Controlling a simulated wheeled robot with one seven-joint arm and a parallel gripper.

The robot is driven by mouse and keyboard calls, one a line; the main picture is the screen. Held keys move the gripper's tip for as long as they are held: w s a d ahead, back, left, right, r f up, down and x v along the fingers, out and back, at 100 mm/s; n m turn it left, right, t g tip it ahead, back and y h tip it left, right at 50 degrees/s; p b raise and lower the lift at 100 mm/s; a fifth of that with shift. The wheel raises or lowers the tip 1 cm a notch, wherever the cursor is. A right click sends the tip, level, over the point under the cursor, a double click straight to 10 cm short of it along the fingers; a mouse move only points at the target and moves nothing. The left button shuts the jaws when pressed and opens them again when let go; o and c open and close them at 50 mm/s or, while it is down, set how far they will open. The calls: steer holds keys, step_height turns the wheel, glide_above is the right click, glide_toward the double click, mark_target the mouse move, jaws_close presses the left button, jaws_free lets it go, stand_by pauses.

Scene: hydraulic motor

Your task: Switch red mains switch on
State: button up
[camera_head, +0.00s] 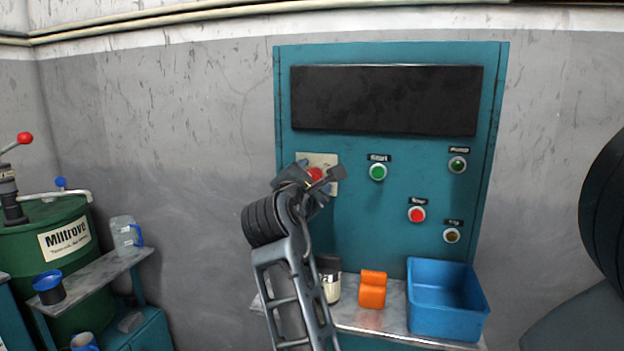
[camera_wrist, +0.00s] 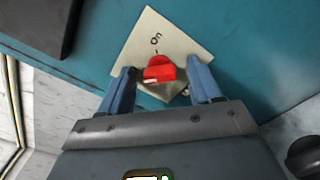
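The red mains switch (camera_head: 315,174) sits on a pale square plate (camera_head: 331,160) at the left of the teal control panel (camera_head: 345,220). In the wrist view the red switch knob (camera_wrist: 159,70) lies between my fingers, and the plate (camera_wrist: 170,35) carries the word "On" above the knob. My gripper (camera_head: 318,172) is at the switch with its fingers apart, one on each side of the knob; it also shows in the wrist view (camera_wrist: 160,85). Gaps show between the knob and both fingers. My gripper partly covers the switch in the head view.
A green start button (camera_head: 378,172), a red button (camera_head: 417,214) and other buttons are to the right on the panel. Below, a shelf (camera_head: 390,333) holds a jar (camera_head: 329,280), an orange object (camera_head: 372,290) and a blue bin (camera_head: 446,312). A green drum (camera_head: 50,255) stands at left.

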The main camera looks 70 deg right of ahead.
steer(key=c, duration=1)
steer(key=shift+m, duration=0.3)
steer(key=shift+f+m+b, duration=0.15)
steer(key=shift+m+b, duration=2.95)
steer(key=shift+m, duration=5.5)
steer(key=o, duration=1)
